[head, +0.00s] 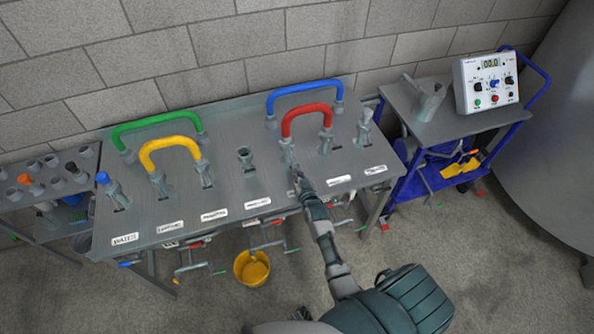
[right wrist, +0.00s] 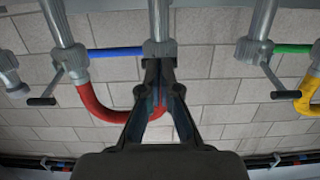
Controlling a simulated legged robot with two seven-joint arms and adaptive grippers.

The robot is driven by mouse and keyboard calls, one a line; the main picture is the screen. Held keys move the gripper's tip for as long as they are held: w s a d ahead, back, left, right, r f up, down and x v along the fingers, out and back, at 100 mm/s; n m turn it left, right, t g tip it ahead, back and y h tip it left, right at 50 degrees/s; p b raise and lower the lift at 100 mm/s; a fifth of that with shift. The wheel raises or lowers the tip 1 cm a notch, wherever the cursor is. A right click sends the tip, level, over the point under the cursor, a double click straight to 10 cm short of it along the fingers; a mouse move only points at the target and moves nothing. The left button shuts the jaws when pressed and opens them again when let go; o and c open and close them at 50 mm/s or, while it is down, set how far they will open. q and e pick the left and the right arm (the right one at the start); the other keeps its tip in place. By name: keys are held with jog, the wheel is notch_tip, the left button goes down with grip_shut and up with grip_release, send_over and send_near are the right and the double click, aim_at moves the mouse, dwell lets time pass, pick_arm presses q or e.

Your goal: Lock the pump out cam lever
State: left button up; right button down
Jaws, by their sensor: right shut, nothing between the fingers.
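A grey bench (head: 165,218) carries a row of grey couplings with cam levers; its labels are too small to read surely. My right gripper (head: 296,178) is shut and empty, at the coupling under the left end of the red hose (head: 305,108). In the right wrist view, my right gripper (right wrist: 158,68) has its closed tips at this coupling (right wrist: 158,48); contact cannot be told, and its lever is hidden. Two neighbouring couplings there show dark levers sticking out, the left lever (right wrist: 42,100) and the right lever (right wrist: 290,95). My left gripper is not in view.
A green hose (head: 155,119), a yellow hose (head: 168,142) and a blue hose (head: 303,83) arch over the bench. A yellow bucket (head: 251,270) stands below. A blue trolley (head: 440,125) with a control box (head: 487,82) stands right, beside a large tank (head: 555,140).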

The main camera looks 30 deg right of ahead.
jog(key=shift+f, duration=0.25)
jog(key=shift+w+d+f, duration=0.1)
jog(key=shift+w+f, duration=0.15)
jog(key=shift+f, duration=0.5)
jog(key=shift+w+d+f+b, duration=0.1)
jog(key=shift+w+f+b, duration=0.15)
jog(key=shift+f+b, duration=0.15)
jog(key=shift+w+f+b, duration=0.25)
jog(key=shift+f, duration=0.25)
